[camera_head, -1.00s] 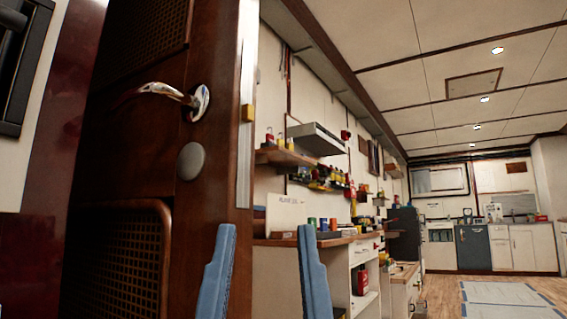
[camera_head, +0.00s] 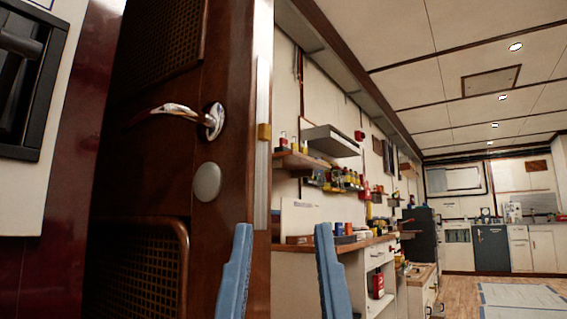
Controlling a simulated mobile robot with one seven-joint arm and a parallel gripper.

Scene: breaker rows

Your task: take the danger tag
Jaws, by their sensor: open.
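My gripper (camera_head: 281,275) is at the bottom of the head view, its two blue fingers upright and spread apart with nothing between them. A dark wooden door (camera_head: 140,170) with a silver lever handle (camera_head: 185,118) stands open at the left, close to the gripper's left finger in the picture. I cannot make out a danger tag; small items on the shelves are too small to tell apart.
A wall shelf (camera_head: 302,160) holds small coloured items. A wooden counter (camera_head: 310,246) with jars runs along the wall beyond the door. White cabinets and a dark grey unit (camera_head: 490,248) stand at the back. Floor (camera_head: 462,283) shows at the lower right.

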